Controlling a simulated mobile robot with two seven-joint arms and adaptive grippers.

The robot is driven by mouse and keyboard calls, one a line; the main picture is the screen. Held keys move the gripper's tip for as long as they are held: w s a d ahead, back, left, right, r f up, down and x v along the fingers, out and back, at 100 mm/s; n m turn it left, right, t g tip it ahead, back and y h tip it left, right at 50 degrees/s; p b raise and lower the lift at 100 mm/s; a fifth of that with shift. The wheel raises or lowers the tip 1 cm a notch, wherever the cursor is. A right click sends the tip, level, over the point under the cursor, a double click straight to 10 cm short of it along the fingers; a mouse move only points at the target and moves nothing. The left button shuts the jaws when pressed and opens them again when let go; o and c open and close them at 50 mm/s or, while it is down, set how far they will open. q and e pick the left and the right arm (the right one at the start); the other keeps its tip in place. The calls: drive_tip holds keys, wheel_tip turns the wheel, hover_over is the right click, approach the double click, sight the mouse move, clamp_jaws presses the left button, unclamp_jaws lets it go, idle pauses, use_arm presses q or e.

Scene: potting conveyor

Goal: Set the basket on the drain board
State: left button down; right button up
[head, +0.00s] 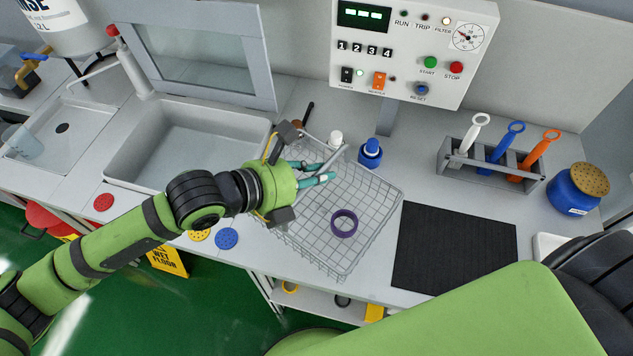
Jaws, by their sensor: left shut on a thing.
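The wire basket (375,216) stands at the middle of the counter, in front of the control panel, with a purple ring (344,223) in it. My left gripper (322,172) is over the basket's upper left part, its teal fingertips shut on the basket at a grey bar; the exact contact is partly hidden by the gripper. A flat black ribbed mat (455,248) lies just right of the basket. A pale tray-like surface with a dark drain hole (62,128) lies left of the sink; I cannot tell which is the drain board. My right gripper is out of the picture.
The sink (190,150) is left of the basket. A blue bottle (370,153) and a white-capped bottle (336,139) stand close behind the basket. A tool rack (490,172) and a blue jar (577,190) are at the right. The black mat is bare.

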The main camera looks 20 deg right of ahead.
sight(317, 209)
use_arm(q)
wheel_tip(317, 209, down, 3)
drive_tip(key=shift+f+p, duration=0.1)
drive_tip(key=shift+p, duration=0.6)
drive_tip(key=shift+f, duration=0.35)
drive_tip(key=shift+f, duration=0.15)
drive_tip(key=c, duration=1.2)
unclamp_jaws()
drive_tip(key=shift+s, duration=0.1)
